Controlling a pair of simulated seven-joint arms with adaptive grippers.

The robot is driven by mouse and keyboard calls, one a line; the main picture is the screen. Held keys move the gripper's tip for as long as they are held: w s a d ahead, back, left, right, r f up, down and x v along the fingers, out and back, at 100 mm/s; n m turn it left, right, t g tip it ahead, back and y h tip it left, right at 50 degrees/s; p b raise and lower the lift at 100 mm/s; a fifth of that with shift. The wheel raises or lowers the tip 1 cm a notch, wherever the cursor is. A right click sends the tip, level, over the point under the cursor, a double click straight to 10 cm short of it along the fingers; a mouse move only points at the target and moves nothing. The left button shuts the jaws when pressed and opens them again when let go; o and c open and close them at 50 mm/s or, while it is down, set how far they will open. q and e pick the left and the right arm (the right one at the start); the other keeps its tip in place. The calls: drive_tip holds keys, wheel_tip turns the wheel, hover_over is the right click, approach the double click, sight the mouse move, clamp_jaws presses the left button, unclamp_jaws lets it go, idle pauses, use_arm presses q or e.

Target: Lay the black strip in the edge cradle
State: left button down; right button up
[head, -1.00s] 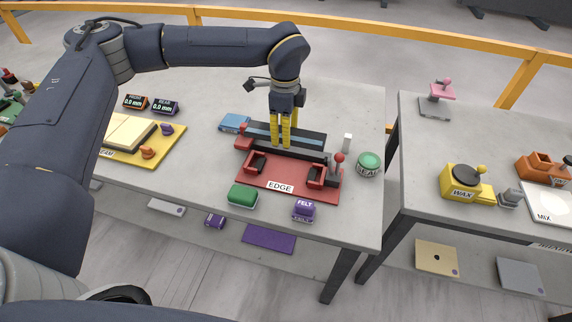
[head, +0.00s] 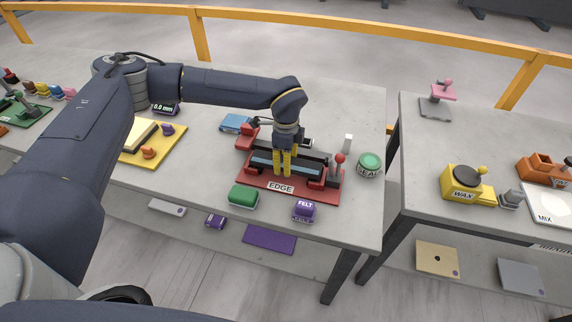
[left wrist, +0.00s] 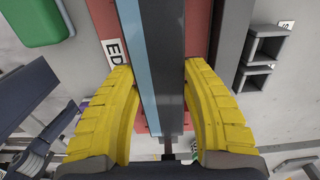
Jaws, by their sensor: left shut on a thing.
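The black strip (head: 305,169), with a light blue band along it, is held level in my left gripper (head: 283,175). The yellow fingers are shut on its middle from both sides. The strip is over the edge cradle, a red base (head: 312,194) labelled EDGE with raised holders at both ends; I cannot tell whether it touches them. In the left wrist view the strip (left wrist: 170,70) runs lengthwise between the fingers (left wrist: 160,100), with the red base (left wrist: 197,30) below. The fingers hide part of the strip. My right gripper is not in view.
A dark bar (head: 310,153) lies just behind the strip. A red-knobbed lever (head: 339,160) stands at the cradle's right end. A green block (head: 243,196) and a purple FELT block (head: 304,210) sit in front, and a green button (head: 369,163) to the right.

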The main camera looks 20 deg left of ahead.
use_arm(q)
drive_tip(key=shift+f, duration=0.7)
drive_tip(key=shift+f, duration=0.1)
drive_tip(key=c, duration=0.7)
unclamp_jaws()
wheel_tip(320, 180, up, 12)
